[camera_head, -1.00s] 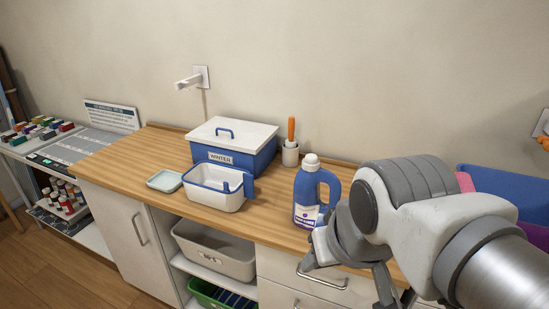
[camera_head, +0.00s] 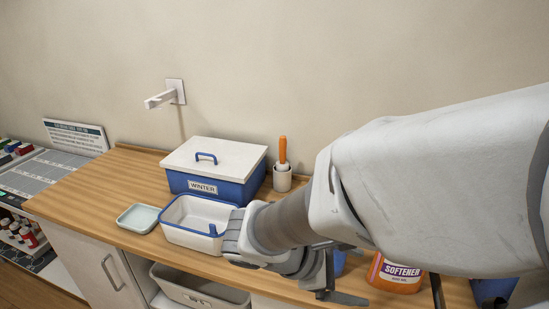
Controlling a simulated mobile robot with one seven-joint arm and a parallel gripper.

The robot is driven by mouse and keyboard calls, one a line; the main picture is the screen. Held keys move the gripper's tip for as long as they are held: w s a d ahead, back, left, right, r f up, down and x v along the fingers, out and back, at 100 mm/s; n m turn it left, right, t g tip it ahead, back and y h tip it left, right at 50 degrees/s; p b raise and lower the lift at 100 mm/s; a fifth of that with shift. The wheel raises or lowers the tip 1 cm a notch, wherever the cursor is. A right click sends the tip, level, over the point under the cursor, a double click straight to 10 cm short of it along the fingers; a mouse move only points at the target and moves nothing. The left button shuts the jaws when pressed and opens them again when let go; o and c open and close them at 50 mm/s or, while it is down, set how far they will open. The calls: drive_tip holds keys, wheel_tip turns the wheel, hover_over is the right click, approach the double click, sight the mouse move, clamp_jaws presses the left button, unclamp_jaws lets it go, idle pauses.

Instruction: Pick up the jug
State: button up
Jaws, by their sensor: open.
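The blue detergent jug is almost wholly hidden behind my arm; only a small blue patch (camera_head: 339,262) shows by my gripper (camera_head: 338,278). My gripper is open, with dark finger parts pointing right, above and below that blue patch. I cannot tell whether they touch the jug or stand around it. A white open vessel with a blue rim (camera_head: 190,234) stands left of my wrist, which covers its right side and handle.
A lidded blue bin marked WINTER (camera_head: 215,188) stands behind the white vessel. A pale dish (camera_head: 139,218) lies to its left. A cup with an orange-handled tool (camera_head: 282,180) stands behind my arm. An orange SOFTENER bottle (camera_head: 395,276) is close right of my gripper.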

drive_tip(key=w+a+r+n+t+h, duration=0.1)
drive_tip(key=w+a+n+t+h, duration=0.1)
drive_tip(key=w+a+n+t, duration=0.85)
drive_tip(key=w+d+n, duration=0.1)
drive_tip(key=w+d, duration=0.2)
drive_tip(key=w+d+n, duration=0.1)
drive_tip(key=w+d, duration=0.2)
drive_tip(key=shift+w+r+n+t+h, duration=0.2)
drive_tip(key=shift+n+t+h, duration=0.05)
drive_tip(key=shift+h, duration=0.15)
drive_tip(key=shift+x, duration=2.95)
drive_tip(key=shift+a+r, duration=0.1)
clamp_jaws()
drive_tip(key=shift+r, duration=0.1)
